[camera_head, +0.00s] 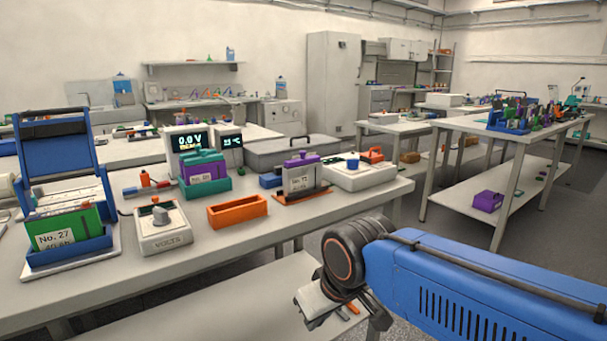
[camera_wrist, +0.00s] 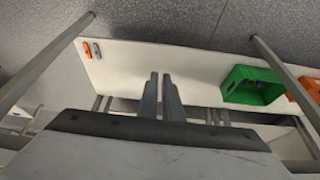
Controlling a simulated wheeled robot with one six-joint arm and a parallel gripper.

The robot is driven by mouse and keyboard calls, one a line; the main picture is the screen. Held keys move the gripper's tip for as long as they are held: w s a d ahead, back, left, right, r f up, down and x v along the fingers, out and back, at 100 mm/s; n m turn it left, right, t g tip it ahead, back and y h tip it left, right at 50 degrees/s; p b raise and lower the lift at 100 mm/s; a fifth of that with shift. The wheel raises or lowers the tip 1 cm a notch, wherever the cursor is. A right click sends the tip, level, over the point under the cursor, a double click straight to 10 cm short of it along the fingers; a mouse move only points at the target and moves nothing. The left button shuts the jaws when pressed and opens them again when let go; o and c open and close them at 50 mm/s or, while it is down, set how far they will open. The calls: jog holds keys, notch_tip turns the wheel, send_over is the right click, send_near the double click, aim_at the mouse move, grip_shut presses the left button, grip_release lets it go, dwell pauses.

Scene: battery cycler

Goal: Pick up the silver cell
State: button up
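A small silver-grey piece (camera_wrist: 96,50), which looks like the silver cell, lies on a pale lower shelf (camera_wrist: 125,65) in the wrist view, close to its end. A similar orange piece (camera_wrist: 87,49) lies just left of it, almost parallel. My gripper (camera_wrist: 160,76) points down towards the shelf, right of both pieces and apart from them. Its fingers show a narrow gap with nothing seen between them. In the head view my gripper (camera_head: 345,305) hangs beside the front bench, and its wrist hides part of the shelf.
The bench top (camera_head: 230,255) above carries an orange tray (camera_head: 238,219), a meter (camera_head: 160,239) and a blue holder (camera_head: 70,254).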

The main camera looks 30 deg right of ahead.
jog(key=o, duration=0.5)
jog(key=shift+w+r, duration=0.15)
jog(key=shift+r, duration=0.1)
jog(key=o, duration=0.3)
jog(key=w+r+m, duration=0.1)
jog(key=w+r, duration=0.2)
jog(key=r, duration=0.1)
jog(key=w+d+r+m, duration=0.1)
jog(key=w+r+m, duration=0.1)
jog(key=r, duration=0.2)
jog(key=w+d+r+m+g, duration=0.1)
jog(key=w+r, duration=0.2)
jog(key=r, duration=0.1)
jog(key=shift+w+d+r+m, duration=0.25)
jog(key=shift+w+r+m, duration=0.05)
notch_tip(320, 180, up, 22)
jog(key=m+g, duration=0.4)
jog(key=m, duration=0.9)
send_over(304, 159)
jog(key=f, duration=1.1)
jog(key=shift+w+d+f, duration=0.2)
jog(key=shift+w+f, duration=0.2)
jog(key=shift+a+f, duration=0.1)
jog(key=shift+f, duration=2.55)
